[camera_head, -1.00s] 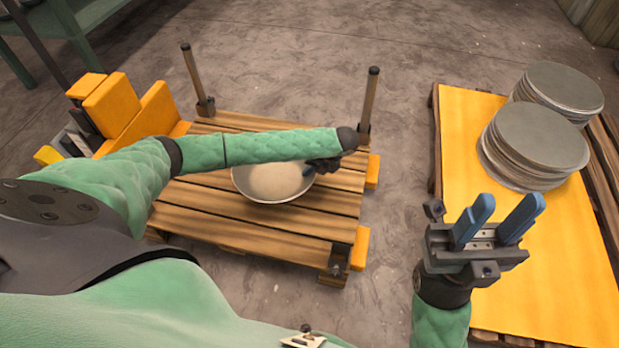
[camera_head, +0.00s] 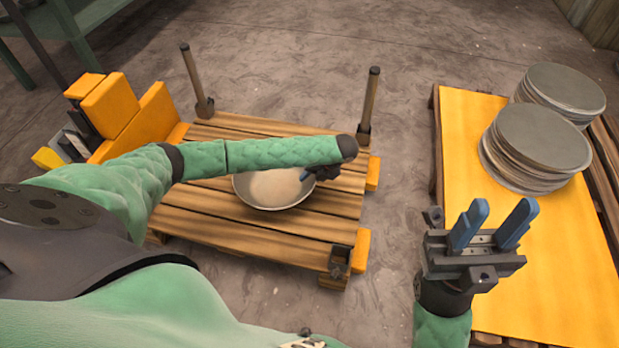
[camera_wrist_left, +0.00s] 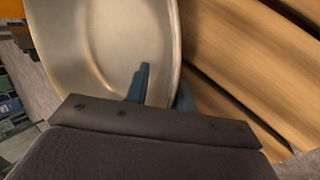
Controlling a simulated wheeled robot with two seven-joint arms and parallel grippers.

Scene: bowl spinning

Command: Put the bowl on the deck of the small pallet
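The pale metal bowl (camera_head: 272,187) is upright over the middle of the small pallet's slatted wooden deck (camera_head: 225,222). I cannot tell whether its base touches the slats. My left gripper (camera_head: 308,174) is at the bowl's right rim, partly hidden by my forearm. In the left wrist view, the bowl (camera_wrist_left: 95,50) has one blue finger inside and the other outside, with the rim between them; the left gripper (camera_wrist_left: 163,88) appears shut on the rim. My right gripper (camera_head: 481,226) is open and empty, beside the yellow-topped pallet.
Two posts (camera_head: 368,105) rise from the small pallet's far corners. Orange blocks (camera_head: 112,105) stand at its left. Round metal discs are stacked (camera_head: 540,145) on the yellow-topped pallet (camera_head: 470,130) at right. Bare floor (camera_head: 408,180) lies between the pallets.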

